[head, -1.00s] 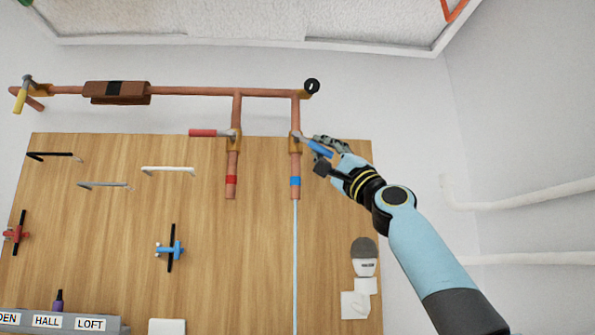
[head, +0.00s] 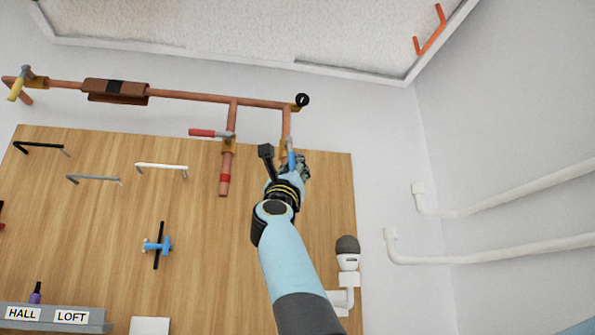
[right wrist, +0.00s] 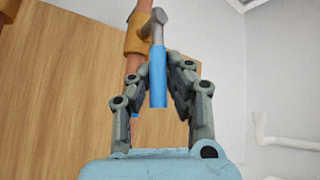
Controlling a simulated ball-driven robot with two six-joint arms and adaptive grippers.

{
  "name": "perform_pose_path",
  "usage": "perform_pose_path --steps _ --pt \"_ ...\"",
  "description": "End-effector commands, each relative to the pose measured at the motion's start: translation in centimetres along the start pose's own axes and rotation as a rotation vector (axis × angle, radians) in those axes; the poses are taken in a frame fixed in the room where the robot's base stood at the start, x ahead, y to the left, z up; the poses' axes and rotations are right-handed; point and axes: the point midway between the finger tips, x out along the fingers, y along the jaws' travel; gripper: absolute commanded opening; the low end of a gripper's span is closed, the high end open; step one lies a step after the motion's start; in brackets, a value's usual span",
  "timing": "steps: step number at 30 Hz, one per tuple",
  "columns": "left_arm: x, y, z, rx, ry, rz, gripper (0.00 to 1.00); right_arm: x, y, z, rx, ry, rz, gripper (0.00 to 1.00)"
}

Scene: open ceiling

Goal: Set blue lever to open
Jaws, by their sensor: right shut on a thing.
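The blue lever (head: 291,158) is on the brass valve of the right-hand vertical copper pipe (head: 286,122). It points down from the valve, roughly in line with the pipe. My right gripper (head: 297,166) is at the lever, in front of the lower pipe. In the right wrist view the blue lever (right wrist: 158,78) lies between the fingers of my right gripper (right wrist: 165,80), which is shut on it. The valve body (right wrist: 137,33) shows behind it. My arm hides the pipe's lower end in the head view. My left gripper is not in view.
A red lever (head: 204,133) points left on the neighbouring pipe. A yellow lever (head: 16,90) is at the far left. The wooden board (head: 210,270) carries handles and a blue tap (head: 157,246). White pipes (head: 480,252) run along the right wall.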

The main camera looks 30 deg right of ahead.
Motion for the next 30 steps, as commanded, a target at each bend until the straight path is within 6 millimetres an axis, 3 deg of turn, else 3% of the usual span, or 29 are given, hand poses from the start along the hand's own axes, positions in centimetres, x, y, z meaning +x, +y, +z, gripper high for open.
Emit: perform_pose_path --steps 27,28,30 --pt "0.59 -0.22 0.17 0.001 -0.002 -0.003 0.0 -0.3 0.47 -0.16 0.103 0.103 -0.099 0.0" --pt "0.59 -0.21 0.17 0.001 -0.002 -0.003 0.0 -0.29 0.47 -0.15 0.103 0.103 -0.099 0.16" --pt "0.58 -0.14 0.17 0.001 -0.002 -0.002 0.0 -0.28 0.45 -0.13 0.103 0.102 -0.099 0.25"
